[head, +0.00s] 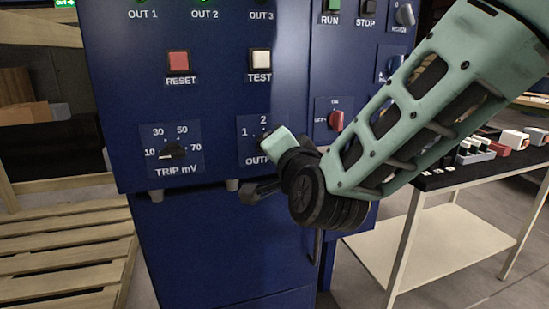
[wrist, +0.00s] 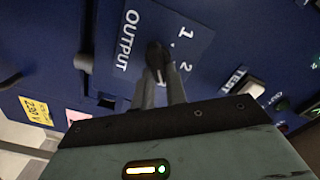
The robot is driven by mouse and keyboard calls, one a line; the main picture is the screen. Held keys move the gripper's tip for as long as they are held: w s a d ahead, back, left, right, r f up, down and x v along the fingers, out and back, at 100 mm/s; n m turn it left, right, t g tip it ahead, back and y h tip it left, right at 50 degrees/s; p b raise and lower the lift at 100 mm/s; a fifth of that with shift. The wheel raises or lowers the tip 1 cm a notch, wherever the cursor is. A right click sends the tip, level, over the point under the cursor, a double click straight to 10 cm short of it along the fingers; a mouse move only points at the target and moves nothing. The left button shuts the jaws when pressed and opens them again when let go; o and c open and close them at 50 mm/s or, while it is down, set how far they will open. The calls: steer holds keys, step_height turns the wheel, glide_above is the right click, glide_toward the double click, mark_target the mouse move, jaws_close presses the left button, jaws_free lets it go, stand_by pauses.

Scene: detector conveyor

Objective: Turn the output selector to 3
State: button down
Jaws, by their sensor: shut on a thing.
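The output selector is a dark knob (wrist: 157,58) on a blue plate (wrist: 132,25) lettered OUTPUT. In the wrist view the numerals 1 and 2 show beside it. No 3 is visible in either view; my gripper covers that side of the plate. My gripper (wrist: 160,88) has its two grey fingers closed on the knob's sides. In the head view my gripper (head: 266,140) reaches in from the right and hides most of the knob and the right part of its plate (head: 245,152). I cannot tell which numeral the knob points to.
A TRIP mV dial (head: 172,150) sits left of the selector. The RESET button (head: 178,60) and TEST button (head: 260,58) are above. A red switch (head: 336,120) is to the right, close to my arm. A wooden pallet stands at left, a table (head: 420,190) at right.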

steer(key=shift+f+m+b, duration=0.1)
steer(key=shift+m+b, duration=0.4)
steer(key=shift+m, duration=0.1)
steer(key=c, duration=1.4)
jaws_free()
steer(key=shift+c, duration=0.2)
steer(key=b+v, duration=0.6)
steer(key=v, duration=1.1)
steer(key=shift+s, duration=0.2)
steer(key=shift+d, duration=0.1)
